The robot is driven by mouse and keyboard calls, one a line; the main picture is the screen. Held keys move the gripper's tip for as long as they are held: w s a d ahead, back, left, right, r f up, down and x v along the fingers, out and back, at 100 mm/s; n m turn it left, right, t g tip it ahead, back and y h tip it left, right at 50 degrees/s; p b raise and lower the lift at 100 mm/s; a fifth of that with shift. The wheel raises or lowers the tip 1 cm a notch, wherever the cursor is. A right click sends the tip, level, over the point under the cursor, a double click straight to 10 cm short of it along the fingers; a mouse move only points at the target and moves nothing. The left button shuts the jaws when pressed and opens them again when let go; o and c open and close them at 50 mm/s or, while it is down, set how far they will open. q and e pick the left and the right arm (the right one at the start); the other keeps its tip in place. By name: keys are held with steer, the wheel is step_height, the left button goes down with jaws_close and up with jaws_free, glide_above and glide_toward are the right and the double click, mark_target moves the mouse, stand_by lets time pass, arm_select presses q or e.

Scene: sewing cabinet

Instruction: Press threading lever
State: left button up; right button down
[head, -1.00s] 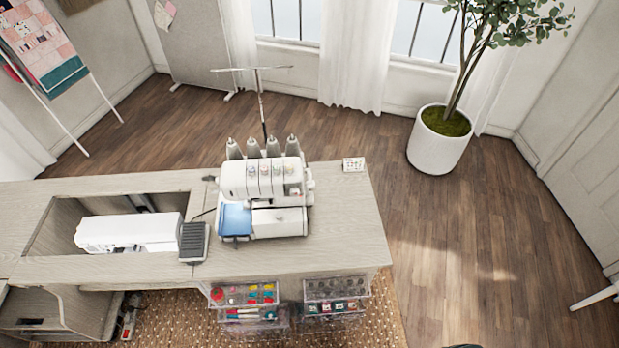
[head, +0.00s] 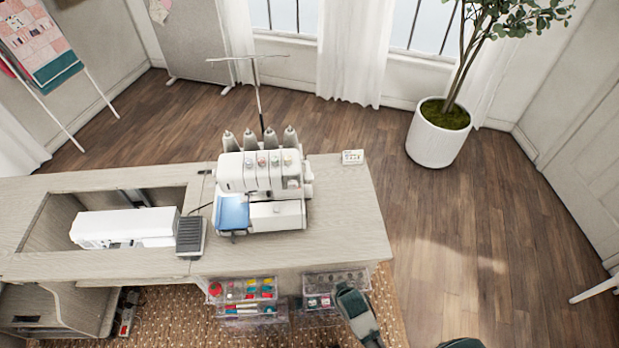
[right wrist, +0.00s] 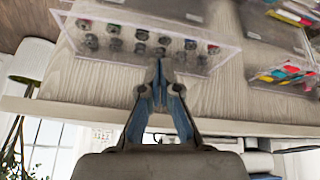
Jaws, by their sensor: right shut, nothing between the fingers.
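The white serger sewing machine (head: 262,185) stands on the cabinet top, with several thread cones behind it and a blue panel (head: 232,213) at its front left. The threading lever is too small to make out. My right gripper (head: 344,291) comes up from the bottom in the head view, in front of the cabinet's right part and apart from the machine. In the right wrist view my right gripper (right wrist: 160,72) has its fingertips together and empty, by a clear drawer. My left gripper is out of view.
The cabinet top (head: 335,220) is bare right of the machine, except a small card (head: 352,157). A foot pedal (head: 190,236) and a white sewing machine (head: 125,228) lie left. Clear drawers (head: 242,291) hang below the front edge; another clear drawer (right wrist: 145,40) shows in the wrist view.

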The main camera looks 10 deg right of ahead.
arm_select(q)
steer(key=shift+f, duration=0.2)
arm_select(e)
steer(key=w+a+r+m+t, duration=0.1)
steer(key=w+r+t, duration=0.2)
steer(key=w+r, duration=0.3)
steer(key=w+a+r+m+t+h, duration=0.1)
steer(key=w+r, duration=0.6)
steer(key=r, duration=0.9)
steer(key=w+a+r+m+t, duration=0.1)
steer(key=w+r+t, duration=0.4)
steer(key=r, duration=0.6)
steer(key=shift+w+a+r+h, duration=0.25)
steer(key=shift+w+a+h, duration=0.15)
steer(key=shift+w+a, duration=0.35)
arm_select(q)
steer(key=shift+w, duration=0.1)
arm_select(e)
glide_above(307, 171)
steer(key=s, duration=0.4)
step_height(307, 171, down, 2)
steer(key=f, duration=0.1)
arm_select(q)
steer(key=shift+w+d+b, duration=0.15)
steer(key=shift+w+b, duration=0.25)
arm_select(e)
step_height(307, 171, down, 4)
steer(key=shift+r, duration=0.2)
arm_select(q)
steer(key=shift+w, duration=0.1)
